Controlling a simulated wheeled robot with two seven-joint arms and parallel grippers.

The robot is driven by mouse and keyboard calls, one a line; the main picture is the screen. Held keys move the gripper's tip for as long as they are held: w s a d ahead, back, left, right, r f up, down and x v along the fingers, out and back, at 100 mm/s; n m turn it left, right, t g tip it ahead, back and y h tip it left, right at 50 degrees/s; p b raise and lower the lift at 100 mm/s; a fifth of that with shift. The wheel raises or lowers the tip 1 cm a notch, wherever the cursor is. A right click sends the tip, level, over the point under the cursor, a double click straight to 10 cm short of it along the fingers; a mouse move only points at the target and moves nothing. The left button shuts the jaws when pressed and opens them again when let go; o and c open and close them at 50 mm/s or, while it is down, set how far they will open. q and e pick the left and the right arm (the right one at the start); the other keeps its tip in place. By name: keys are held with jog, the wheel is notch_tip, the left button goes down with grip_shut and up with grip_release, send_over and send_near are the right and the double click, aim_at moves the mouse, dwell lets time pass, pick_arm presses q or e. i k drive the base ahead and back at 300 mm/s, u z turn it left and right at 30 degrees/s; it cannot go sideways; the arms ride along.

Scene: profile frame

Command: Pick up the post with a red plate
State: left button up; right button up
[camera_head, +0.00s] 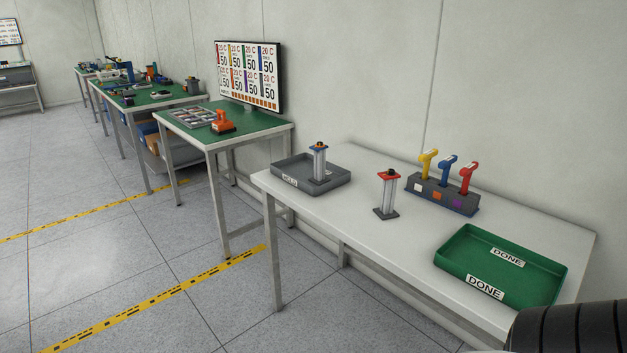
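The post with a red plate (387,195) stands upright on the white table (330,222), near its middle. It is a silver column on a dark base, with a red plate and a small dark knob on top. Nothing touches it. A similar post with a blue plate (320,163) stands in the grey tray (287,177) to its left. Neither of my grippers shows in the head view. A black ribbed rounded shape at the lower right corner may be part of me.
A rack (440,195) with yellow, blue and red handled tools stands behind and right of the red-plate post. A green tray (543,281) marked DONE is at the right. Bare tabletop surrounds the post. A wall runs behind; green-topped benches (262,127) stand to the left.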

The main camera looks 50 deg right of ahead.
aim_at(385, 210)
jog(key=z, duration=0.2)
jog(key=i, duration=1.9)
jog(key=z, duration=0.75)
